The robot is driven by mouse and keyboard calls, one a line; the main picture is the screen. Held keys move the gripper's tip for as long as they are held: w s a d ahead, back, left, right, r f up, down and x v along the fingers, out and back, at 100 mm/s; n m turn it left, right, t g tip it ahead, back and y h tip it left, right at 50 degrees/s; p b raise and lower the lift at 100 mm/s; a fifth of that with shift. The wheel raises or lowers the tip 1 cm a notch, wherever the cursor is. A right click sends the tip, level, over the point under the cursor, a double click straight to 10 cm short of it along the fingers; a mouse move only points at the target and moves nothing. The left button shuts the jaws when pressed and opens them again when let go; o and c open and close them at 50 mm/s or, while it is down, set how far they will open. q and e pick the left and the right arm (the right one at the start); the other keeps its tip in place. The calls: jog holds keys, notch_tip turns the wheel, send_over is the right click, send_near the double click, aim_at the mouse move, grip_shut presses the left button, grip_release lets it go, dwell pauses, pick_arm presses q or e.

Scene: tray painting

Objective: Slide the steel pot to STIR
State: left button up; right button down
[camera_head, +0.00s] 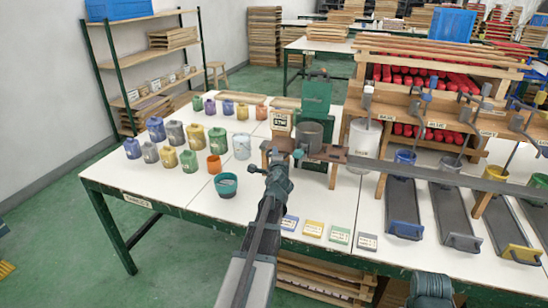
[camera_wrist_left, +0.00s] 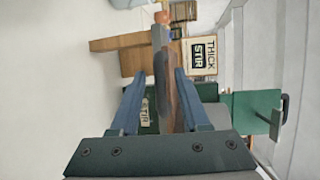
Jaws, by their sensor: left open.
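The steel pot (camera_head: 309,136) stands upright on a brown rail (camera_head: 333,153) near the middle of the white table. My left gripper (camera_head: 284,158) is at the rail's left end, just in front and left of the pot. In the left wrist view its two blue-grey fingers (camera_wrist_left: 158,92) are apart. A dark grey-brown piece lies between them; I cannot tell whether it touches them.
A teal bowl (camera_head: 226,185), an orange cup (camera_head: 214,164) and several paint jars (camera_head: 196,135) stand at the left. Label cards (camera_head: 313,228) lie in front. Lidded hoppers and dark chutes (camera_head: 403,205) fill the right. A white bucket (camera_head: 364,140) stands right of the pot.

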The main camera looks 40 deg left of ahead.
pick_arm(q)
jog(key=p+v, duration=0.2)
jog(key=v, duration=1.1)
jog(key=shift+s+d+p, duration=0.15)
jog(key=shift+s+p, duration=0.05)
jog(key=shift+p, duration=0.1)
jog(key=s+d+f+n+g+h+p, duration=0.2)
jog(key=d+f+n+g+p, duration=0.15)
jog(key=d, duration=0.75)
jog(key=s+d+f+n+g+h+p, duration=0.2)
jog(key=d+n+g+h+p, duration=0.15)
jog(key=d, duration=0.65)
jog(key=s+d+g+h+p, duration=0.1)
jog(key=s+d+g+p, duration=0.1)
jog(key=s+d, duration=0.4)
jog(key=s+d+f+g+h+p, duration=0.1)
jog(key=s+d+g+h, duration=0.1)
jog(key=s+d, duration=0.5)
jog(key=d+g, duration=0.1)
jog(key=d, duration=0.3)
jog(key=shift+s+d+p, duration=0.2)
jog(key=shift+d+p, duration=0.15)
